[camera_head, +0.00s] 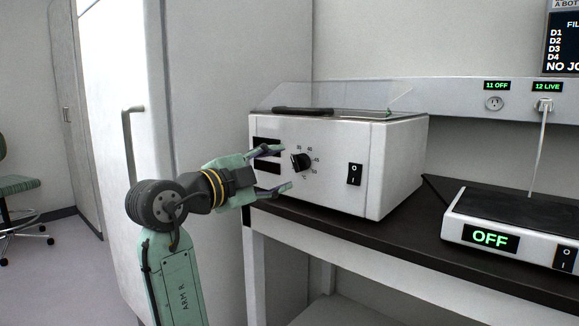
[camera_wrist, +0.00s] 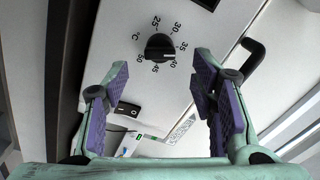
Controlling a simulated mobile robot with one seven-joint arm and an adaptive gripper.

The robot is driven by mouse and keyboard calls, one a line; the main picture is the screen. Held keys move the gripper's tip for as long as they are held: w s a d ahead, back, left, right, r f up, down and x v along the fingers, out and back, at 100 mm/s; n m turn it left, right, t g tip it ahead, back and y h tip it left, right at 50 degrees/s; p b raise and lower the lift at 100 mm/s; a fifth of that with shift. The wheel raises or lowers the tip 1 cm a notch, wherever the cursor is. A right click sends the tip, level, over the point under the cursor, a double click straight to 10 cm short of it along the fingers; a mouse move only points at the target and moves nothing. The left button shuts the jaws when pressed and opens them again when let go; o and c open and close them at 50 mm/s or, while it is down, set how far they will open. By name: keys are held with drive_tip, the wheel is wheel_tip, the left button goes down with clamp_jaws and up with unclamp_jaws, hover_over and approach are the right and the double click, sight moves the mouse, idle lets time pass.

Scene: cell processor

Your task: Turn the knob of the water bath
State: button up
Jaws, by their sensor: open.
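The water bath (camera_head: 395,160) is a white box on the dark bench, with a clear lid on top. Its black knob (camera_head: 301,162) is on the front panel, ringed by temperature marks. In the wrist view the knob (camera_wrist: 159,47) is ahead of the fingers, its white pointer near the 40 mark. A black rocker switch (camera_head: 354,174) is right of the knob. My gripper (camera_head: 284,169) is open and empty in front of the panel, one finger above the other. In the wrist view its purple-padded fingers (camera_wrist: 163,88) are spread apart, and the knob lies beyond their tips, not between the pads.
A device (camera_head: 515,225) showing a green OFF stands on the bench (camera_head: 400,245) to the right. A tall white cabinet with a handle (camera_head: 130,150) stands left, behind my arm. Wall sockets (camera_head: 494,103) and a plugged cable (camera_head: 538,150) are at the back right.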

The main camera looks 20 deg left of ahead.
drive_tip(key=v, duration=0.6)
idle(2.0)
